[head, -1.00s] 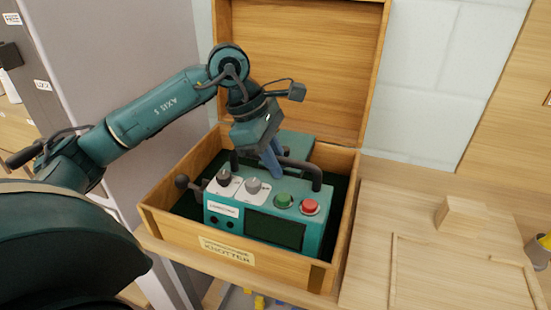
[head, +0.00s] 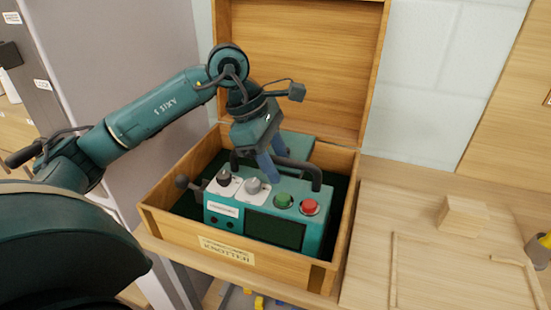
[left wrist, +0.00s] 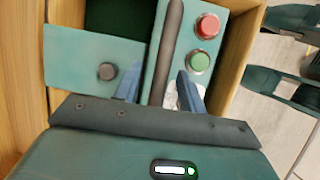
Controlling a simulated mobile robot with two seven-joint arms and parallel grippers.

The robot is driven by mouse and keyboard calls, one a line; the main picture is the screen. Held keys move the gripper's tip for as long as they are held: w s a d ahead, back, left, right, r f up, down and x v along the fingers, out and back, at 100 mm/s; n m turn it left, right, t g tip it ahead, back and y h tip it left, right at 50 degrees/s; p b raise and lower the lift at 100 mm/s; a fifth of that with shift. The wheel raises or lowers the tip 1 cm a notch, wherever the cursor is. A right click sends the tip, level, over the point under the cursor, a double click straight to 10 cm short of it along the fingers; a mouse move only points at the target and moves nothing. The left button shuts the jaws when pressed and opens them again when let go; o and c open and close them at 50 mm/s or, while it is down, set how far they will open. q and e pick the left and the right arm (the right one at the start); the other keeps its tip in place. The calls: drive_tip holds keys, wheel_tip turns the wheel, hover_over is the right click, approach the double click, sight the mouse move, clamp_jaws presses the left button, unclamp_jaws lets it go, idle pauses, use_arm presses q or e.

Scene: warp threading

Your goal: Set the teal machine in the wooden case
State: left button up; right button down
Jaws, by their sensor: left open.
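The teal machine (head: 270,215) sits inside the open wooden case (head: 220,254), upright, with its knobs, green and red buttons and dark screen showing. A dark carrying handle (head: 297,167) runs along its top. My left gripper (head: 270,168) is open just above the machine at the handle. In the left wrist view the machine (left wrist: 160,62) shows its red and green buttons, and the left gripper's blue fingers (left wrist: 160,90) stand apart on either side of the dark handle (left wrist: 170,45). My right gripper is not seen.
The case lid (head: 300,70) stands open at the back against the wall. A wooden worktop (head: 375,200) to the right holds a small wooden block (head: 463,215) and thin wooden strips. A grey cabinet stands at the left.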

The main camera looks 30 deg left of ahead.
use_arm(q)
drive_tip(key=shift+f, duration=0.15)
drive_tip(key=shift+a+r, duration=0.1)
drive_tip(key=shift+r, duration=0.3)
drive_tip(key=p+v, duration=0.1)
drive_tip(key=v, duration=1.1)
drive_tip(key=shift+r, duration=0.3)
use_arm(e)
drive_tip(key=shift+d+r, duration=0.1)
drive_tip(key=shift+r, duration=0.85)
use_arm(q)
drive_tip(key=shift+s+a, duration=0.1)
drive_tip(key=shift+s, duration=0.05)
